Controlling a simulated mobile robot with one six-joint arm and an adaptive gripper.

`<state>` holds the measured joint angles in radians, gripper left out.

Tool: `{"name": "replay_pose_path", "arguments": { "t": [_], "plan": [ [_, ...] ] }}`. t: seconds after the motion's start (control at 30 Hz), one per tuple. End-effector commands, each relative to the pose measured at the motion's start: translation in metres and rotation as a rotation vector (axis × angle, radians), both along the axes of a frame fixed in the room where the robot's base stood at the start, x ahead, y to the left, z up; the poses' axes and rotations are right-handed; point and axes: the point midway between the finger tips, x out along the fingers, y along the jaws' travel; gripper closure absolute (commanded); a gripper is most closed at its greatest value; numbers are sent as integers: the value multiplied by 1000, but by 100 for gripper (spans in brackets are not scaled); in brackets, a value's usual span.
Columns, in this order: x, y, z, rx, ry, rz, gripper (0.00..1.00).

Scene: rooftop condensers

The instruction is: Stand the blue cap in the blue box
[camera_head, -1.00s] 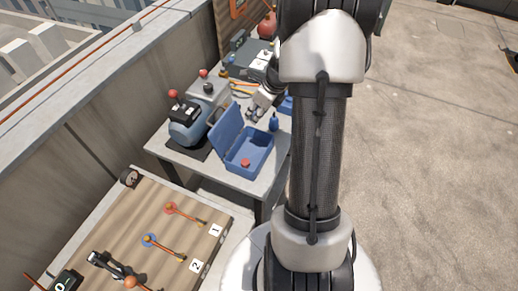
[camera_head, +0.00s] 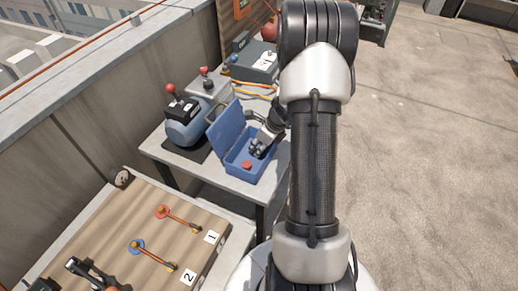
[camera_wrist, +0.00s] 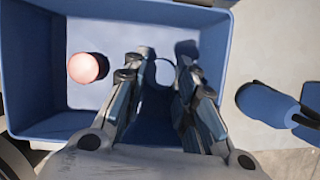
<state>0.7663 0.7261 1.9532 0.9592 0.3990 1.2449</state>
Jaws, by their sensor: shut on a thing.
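The blue box (camera_head: 233,174) stands on the grey table with its lid (camera_head: 229,132) open; its wall also shows in the wrist view (camera_wrist: 32,70). My gripper (camera_head: 258,152) reaches down into the right part of the box. In the wrist view my gripper (camera_wrist: 166,72) is shut on the blue cap (camera_wrist: 153,108), which is dark and shaded between the fingers. Whether the cap touches the box floor cannot be told. A red round cap (camera_wrist: 87,67) stands in the box, left of the fingers; it also shows in the head view (camera_head: 246,165).
A blue bottle-like thing (camera_wrist: 268,104) is outside the box, to its right in the wrist view. A blue compressor (camera_head: 185,128) stands left of the lid. A wooden board with levers (camera_head: 170,225) is in front.

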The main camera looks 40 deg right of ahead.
Motion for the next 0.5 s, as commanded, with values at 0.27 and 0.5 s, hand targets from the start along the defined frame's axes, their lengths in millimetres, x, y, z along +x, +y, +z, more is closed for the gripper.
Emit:
{"name": "replay_pose_path", "arguments": {
  "t": [0.27, 0.5],
  "plan": [
    [1, -1, 0, -2, -2, 0, 85],
    [0, 0, -2, -2, -2, 0, 66]
  ]
}}
